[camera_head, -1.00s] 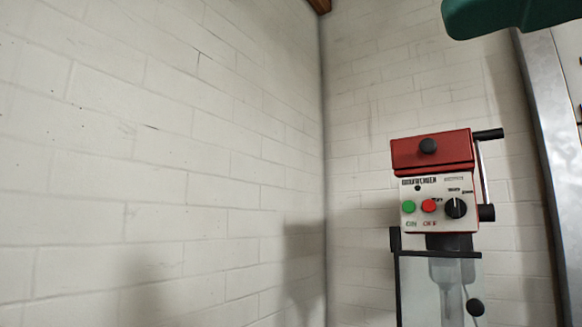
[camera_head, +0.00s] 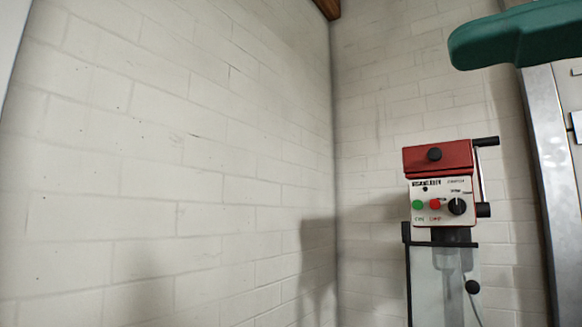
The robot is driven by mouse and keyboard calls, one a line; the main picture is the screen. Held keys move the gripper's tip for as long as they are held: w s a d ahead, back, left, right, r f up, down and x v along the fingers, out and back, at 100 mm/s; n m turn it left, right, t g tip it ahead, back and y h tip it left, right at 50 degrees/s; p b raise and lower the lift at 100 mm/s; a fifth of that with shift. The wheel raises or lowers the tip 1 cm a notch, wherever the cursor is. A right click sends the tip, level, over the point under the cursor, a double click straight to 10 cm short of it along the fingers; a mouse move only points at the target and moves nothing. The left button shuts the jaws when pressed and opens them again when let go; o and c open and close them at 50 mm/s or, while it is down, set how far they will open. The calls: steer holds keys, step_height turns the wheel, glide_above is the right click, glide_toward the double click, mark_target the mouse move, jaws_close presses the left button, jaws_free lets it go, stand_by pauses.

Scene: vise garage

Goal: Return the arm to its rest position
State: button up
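My gripper is not in view, and nothing in the picture can be told for certain as my arm. Whether the gripper is open or holds anything is hidden.
A red and white drill press (camera_head: 441,190) with green and red buttons and a black knob stands before the wall at right. A rounded green object (camera_head: 515,36) juts in at the upper right; I cannot tell what it belongs to. A white brick wall (camera_head: 180,170) fills the left. A grey metal post (camera_head: 553,170) stands at the right.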

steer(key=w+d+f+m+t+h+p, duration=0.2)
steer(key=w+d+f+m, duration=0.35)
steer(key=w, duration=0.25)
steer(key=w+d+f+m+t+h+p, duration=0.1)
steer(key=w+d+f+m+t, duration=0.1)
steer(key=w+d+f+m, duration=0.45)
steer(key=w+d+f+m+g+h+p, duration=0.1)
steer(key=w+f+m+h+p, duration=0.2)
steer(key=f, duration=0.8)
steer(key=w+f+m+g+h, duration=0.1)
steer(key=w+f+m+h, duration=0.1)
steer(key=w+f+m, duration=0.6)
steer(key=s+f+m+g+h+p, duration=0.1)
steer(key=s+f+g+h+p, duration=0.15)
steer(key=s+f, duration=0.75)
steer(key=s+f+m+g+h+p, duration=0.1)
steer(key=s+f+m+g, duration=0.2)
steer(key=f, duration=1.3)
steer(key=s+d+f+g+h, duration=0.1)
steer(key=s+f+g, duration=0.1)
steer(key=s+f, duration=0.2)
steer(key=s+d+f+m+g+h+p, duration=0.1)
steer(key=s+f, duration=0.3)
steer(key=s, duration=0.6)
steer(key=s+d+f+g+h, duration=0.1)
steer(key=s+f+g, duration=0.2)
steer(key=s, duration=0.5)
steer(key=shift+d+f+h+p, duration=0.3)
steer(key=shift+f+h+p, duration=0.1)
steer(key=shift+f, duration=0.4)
